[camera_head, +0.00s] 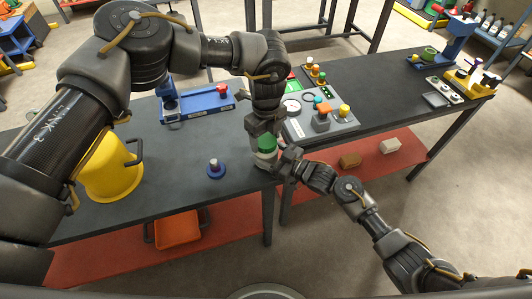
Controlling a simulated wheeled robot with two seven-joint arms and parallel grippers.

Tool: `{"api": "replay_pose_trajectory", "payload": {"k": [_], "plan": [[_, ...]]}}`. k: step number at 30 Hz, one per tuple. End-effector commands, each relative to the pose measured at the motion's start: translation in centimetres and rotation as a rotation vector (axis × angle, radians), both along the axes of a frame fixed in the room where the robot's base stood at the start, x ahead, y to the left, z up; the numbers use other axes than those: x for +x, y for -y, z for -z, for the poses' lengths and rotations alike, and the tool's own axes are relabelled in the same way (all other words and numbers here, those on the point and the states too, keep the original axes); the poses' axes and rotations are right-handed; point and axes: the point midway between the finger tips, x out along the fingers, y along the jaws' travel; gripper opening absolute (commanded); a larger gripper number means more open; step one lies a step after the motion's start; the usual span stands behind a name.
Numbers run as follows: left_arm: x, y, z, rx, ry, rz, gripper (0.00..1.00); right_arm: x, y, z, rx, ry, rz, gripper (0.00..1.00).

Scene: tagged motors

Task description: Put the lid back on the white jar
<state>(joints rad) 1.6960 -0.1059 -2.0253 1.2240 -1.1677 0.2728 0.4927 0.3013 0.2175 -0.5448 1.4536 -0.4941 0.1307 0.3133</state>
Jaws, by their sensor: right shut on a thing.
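The white jar (264,156) is near the front edge of the dark table, just left of my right gripper. The green lid (266,142) shows at the top of the jar; I cannot tell whether it is seated or just above. My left gripper (264,130) comes down from above, directly over the lid, and its fingers are too small and dark to read. My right gripper (279,163) reaches the jar from the right and is shut on its side. The jar's lower part is partly hidden by the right gripper.
A yellow bucket (110,172) stands left. A blue device (198,103) lies behind, and a grey control panel (325,127) is to the right. An orange bin (177,229) sits on the lower shelf.

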Motion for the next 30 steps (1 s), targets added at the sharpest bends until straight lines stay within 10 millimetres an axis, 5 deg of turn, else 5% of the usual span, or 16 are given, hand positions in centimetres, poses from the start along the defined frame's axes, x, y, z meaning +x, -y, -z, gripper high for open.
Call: {"api": "replay_pose_trajectory", "payload": {"k": [8, 14, 15, 20, 30], "plan": [[0.01, -0.01, -0.03, 0.0, 0.0, 0.0, 0.29, 0.0, 0.01, 0.04, -0.001, -0.001, 0.0, 0.02], [0.02, -0.01, -0.03, 0.0, 0.0, 0.008, 0.29, 0.0, 0.02, 0.04, -0.001, -0.001, 0.0, 0.02], [0.02, -0.01, -0.03, 0.0, 0.0, 0.008, 0.58, 0.0, 0.02, 0.04, -0.001, -0.001, 0.0, 0.02], [0.02, -0.01, -0.03, 0.0, 0.0, 0.008, 0.79, 0.01, 0.03, 0.04, -0.001, -0.001, 0.001, 0.02], [0.04, 0.0, -0.27, -0.001, 0.001, 0.009, 0.82, 0.01, 0.03, 0.03, -0.001, -0.001, 0.0, 0.02]]}}
